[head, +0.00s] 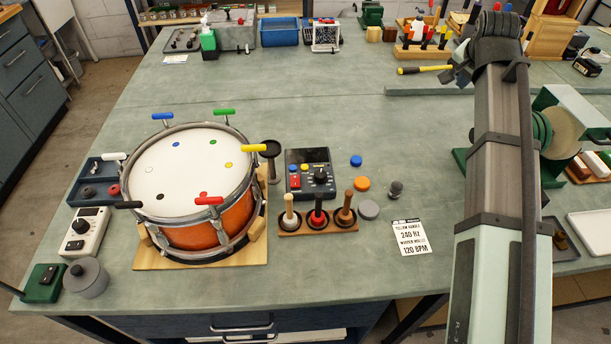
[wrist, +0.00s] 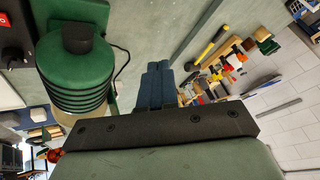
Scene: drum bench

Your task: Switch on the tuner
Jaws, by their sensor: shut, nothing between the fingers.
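Two devices with displays and knobs stand on the bench, and I cannot read which is the tuner. One is a dark box (head: 309,184) with a screen, a black knob and red, blue and yellow buttons, right of the drum. The other is a white box (head: 86,228) with a small display and a black knob, left of the drum. I cannot tell whether either display is lit. My gripper (head: 453,76) is at the far right of the bench, well away from both. In the wrist view its fingers (wrist: 158,84) are together and empty.
The drum (head: 192,167) with coloured handles stands between the devices. A mallet rack (head: 318,222) is in front of the dark box. A printed card (head: 409,237) lies to its right. A green machine (wrist: 75,65) is close beside my gripper. The bench's middle is clear.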

